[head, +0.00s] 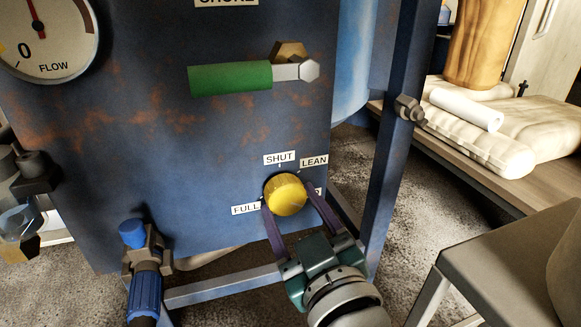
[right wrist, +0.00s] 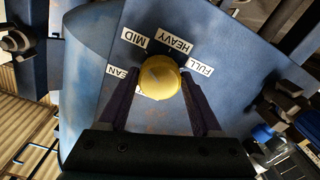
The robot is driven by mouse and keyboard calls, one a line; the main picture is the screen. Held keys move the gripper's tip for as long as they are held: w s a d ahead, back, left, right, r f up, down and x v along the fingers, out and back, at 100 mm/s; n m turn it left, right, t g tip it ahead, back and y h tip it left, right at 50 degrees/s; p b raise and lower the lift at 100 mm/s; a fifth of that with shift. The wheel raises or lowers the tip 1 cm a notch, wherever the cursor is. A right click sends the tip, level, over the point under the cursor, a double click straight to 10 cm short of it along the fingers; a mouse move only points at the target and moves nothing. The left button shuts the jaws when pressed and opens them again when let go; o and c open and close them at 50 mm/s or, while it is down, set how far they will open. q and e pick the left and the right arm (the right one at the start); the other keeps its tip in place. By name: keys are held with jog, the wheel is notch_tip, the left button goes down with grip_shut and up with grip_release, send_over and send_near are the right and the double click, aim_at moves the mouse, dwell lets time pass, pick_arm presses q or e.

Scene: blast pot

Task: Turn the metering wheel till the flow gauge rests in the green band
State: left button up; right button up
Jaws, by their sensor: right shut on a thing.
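The yellow metering wheel (head: 286,195) sits low on the blue pot's front panel, ringed by labels including SHUT, LEAN and FULL. My right gripper (head: 291,207) has its purple fingers closed on opposite sides of it. The right wrist view shows the wheel (right wrist: 160,77) between the fingers (right wrist: 160,95), with the MID, HEAVY and FULL labels beyond it. The flow gauge (head: 62,50) is cut off at the upper left. My left gripper is not in view.
A green-handled lever (head: 230,78) juts out above the wheel. A blue hose fitting (head: 140,245) is at lower left. A blue frame post (head: 392,130) stands close right of the wheel. Pale sacks (head: 480,135) lie on a bench, and a grey table (head: 515,255) stands lower right.

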jog(key=shift+n, duration=0.6)
jog(key=o, duration=1.4)
jog(key=shift+s+d+r+p, duration=0.1)
jog(key=shift+s+d+p, duration=0.05)
jog(key=shift+s+p, duration=0.2)
jog(key=p+v, duration=0.4)
jog(key=v, duration=0.5)
